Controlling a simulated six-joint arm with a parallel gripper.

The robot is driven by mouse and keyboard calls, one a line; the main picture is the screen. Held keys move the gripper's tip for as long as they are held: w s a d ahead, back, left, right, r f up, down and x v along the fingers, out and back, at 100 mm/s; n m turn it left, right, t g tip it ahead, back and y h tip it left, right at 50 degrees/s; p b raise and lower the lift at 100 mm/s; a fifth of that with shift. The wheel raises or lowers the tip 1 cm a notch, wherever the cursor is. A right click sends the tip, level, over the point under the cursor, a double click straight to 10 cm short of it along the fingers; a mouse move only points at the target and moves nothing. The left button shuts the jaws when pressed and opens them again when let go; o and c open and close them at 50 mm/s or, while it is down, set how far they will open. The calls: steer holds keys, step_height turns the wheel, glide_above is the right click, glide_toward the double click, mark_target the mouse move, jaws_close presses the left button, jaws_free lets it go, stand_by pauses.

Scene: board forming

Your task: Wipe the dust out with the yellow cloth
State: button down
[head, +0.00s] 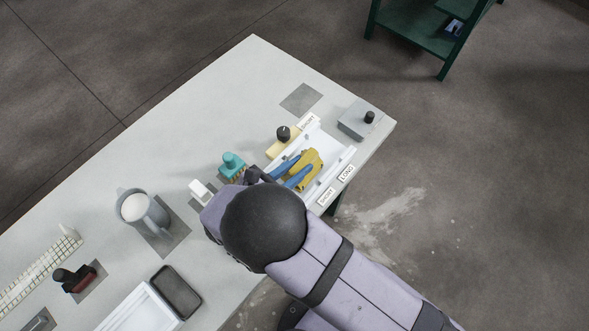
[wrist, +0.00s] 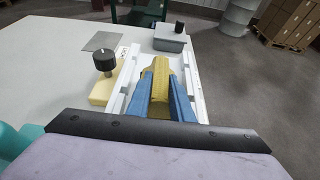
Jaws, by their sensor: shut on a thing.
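The yellow cloth (head: 306,168) is bunched between the two blue fingers of my gripper (head: 291,170), which is shut on it. It is over the white tray-like form (head: 343,161) at the table's right end. In the wrist view the cloth (wrist: 159,82) sticks out ahead of my gripper (wrist: 162,92), between the form's side walls (wrist: 193,80). I cannot tell whether the cloth touches the form's floor. No dust can be made out; the cloth and fingers hide part of the floor.
A grey box with a black knob (head: 358,121) stands beyond the form. A yellow block with a black knob (head: 283,140) and a teal brush (head: 232,165) stand along its left side. A grey jug (head: 143,211) is farther left.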

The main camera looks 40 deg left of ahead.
mark_target(308, 159)
steer(key=shift+w, duration=0.1)
steer(key=shift+w+f+b, duration=0.15)
steer(key=shift+w+b, duration=0.2)
steer(key=shift+w, duration=1.6)
steer(key=shift+f, duration=0.15)
steer(key=shift+s, duration=0.1)
steer(key=shift+s, duration=2.05)
steer(key=shift+s, duration=0.35)
steer(key=shift+s+d+f+b, duration=0.15)
steer(key=shift+s+b, duration=0.15)
steer(key=shift+s, duration=1.4)
